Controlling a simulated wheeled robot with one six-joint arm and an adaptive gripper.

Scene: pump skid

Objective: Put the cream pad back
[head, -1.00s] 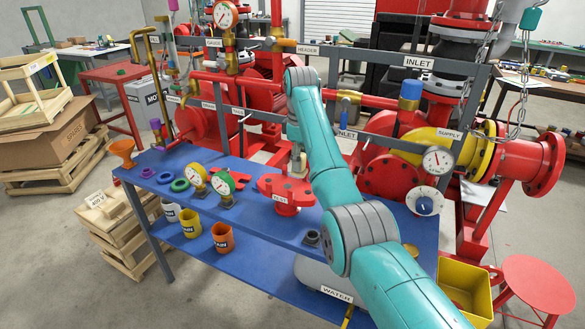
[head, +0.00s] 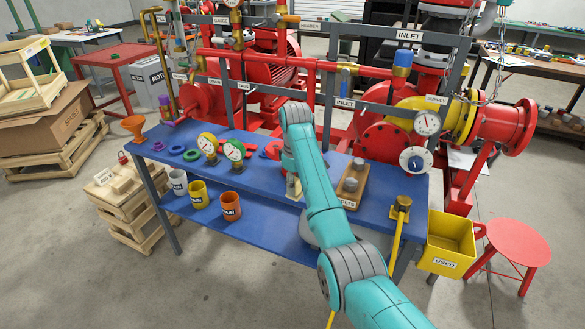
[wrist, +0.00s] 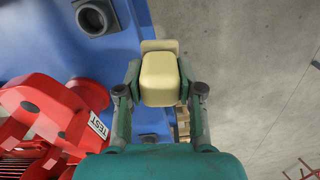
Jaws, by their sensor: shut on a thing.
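My gripper (wrist: 160,84) is shut on the cream pad (wrist: 159,68), with one finger on each side of it in the wrist view. A second cream surface (wrist: 158,45) shows just beyond the pad there; I cannot tell if it is part of it. In the head view the pad (head: 293,188) shows small below my wrist, near the front edge of the blue bench (head: 262,205). The wrist view has blue bench to the left of the pad and bare floor to the right.
A red fixture labelled TEST (wrist: 48,110) is left of my gripper in the wrist view. A wooden BOLTS holder (head: 350,185) and gauges (head: 208,144) stand on the bench. A yellow bin (head: 447,245) and red stool (head: 518,243) are at right.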

